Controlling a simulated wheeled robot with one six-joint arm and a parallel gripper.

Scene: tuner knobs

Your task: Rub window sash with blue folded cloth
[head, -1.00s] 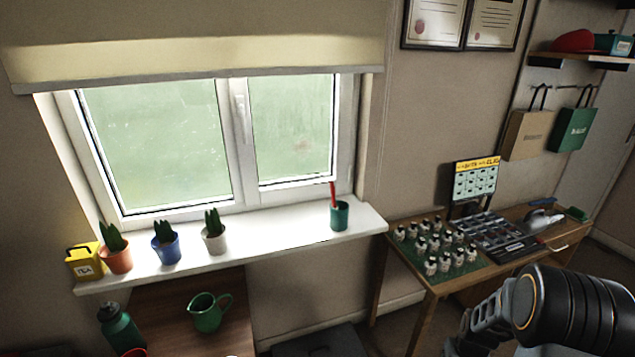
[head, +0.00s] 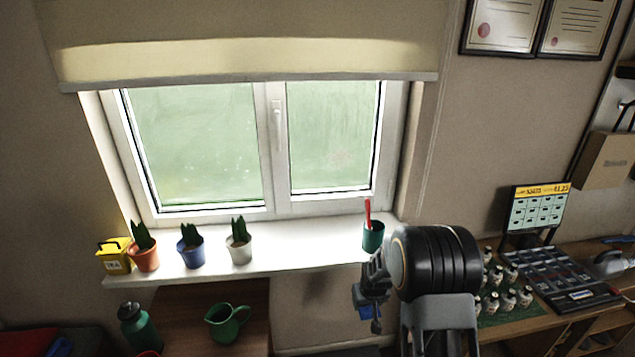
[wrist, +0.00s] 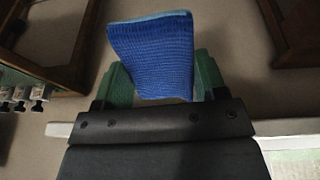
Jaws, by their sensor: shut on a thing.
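The window sash (head: 270,150) is a white frame with two panes and a handle on its middle bar, set above the sill in the head view. The panes look greenish and smeared. My gripper (head: 368,308) is below the right end of the sill, apart from the sash. In the wrist view my gripper (wrist: 155,92) is shut on the blue folded cloth (wrist: 152,52), which sticks out beyond the green fingers.
The white sill (head: 310,245) holds a yellow tea tin (head: 115,257), several potted plants and a green cup (head: 373,237) with a red stick. A rolled blind (head: 250,60) hangs above. A green jug (head: 226,322) and bottle (head: 138,328) stand below left. A bench (head: 520,318) is at right.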

